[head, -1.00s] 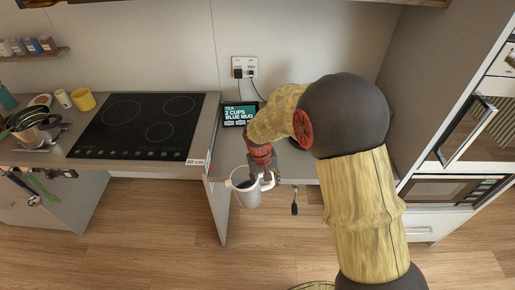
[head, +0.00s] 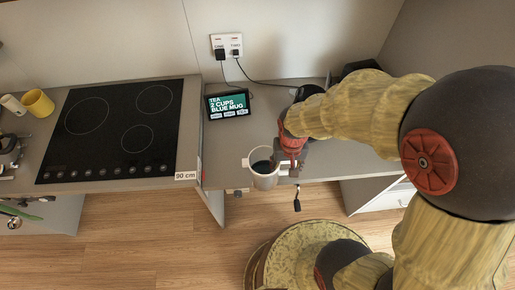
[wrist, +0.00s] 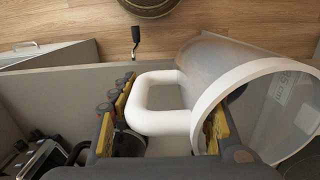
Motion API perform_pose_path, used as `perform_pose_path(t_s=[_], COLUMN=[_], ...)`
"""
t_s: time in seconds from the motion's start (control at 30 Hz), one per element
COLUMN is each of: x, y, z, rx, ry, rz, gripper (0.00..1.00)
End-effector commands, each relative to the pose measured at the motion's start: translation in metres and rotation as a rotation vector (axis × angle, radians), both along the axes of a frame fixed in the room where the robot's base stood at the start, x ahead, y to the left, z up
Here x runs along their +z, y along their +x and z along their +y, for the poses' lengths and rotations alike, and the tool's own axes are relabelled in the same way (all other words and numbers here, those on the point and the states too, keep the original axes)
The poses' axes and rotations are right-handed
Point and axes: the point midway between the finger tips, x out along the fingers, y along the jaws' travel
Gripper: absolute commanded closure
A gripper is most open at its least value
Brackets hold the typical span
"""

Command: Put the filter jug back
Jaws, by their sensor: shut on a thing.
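The filter jug (head: 264,178) is a clear vessel with a white rim and white handle, with something dark inside. In the head view it is at the counter's front edge, below the tablet; I cannot tell whether it touches the counter. My gripper (head: 292,166) is at its right side, on the handle. In the wrist view the jug (wrist: 215,62) fills the right side, and its white handle (wrist: 155,122) lies between the yellow-padded fingers of my gripper (wrist: 163,125). Part of the jug's far side is hidden.
A crank with a black grip (head: 297,204) hangs at the counter's front edge, just right of the jug. A tablet (head: 228,104) stands behind, with cables to a wall socket (head: 227,45). A black hob (head: 115,130) is left. The grey counter (head: 235,150) between is bare.

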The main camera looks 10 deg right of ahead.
Motion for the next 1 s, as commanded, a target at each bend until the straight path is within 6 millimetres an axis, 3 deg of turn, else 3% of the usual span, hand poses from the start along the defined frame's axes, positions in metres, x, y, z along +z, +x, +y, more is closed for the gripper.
perform_pose_path(t_s=[0.27,0.73,1.0], x=[-0.001,-0.040,-0.081], y=[0.009,0.094,0.126], z=[0.001,0.013,0.017], rx=[0.012,0.013,0.013], ry=[0.024,0.025,0.025], rz=[-0.004,-0.004,-0.003], gripper=[1.00,1.00,1.00])
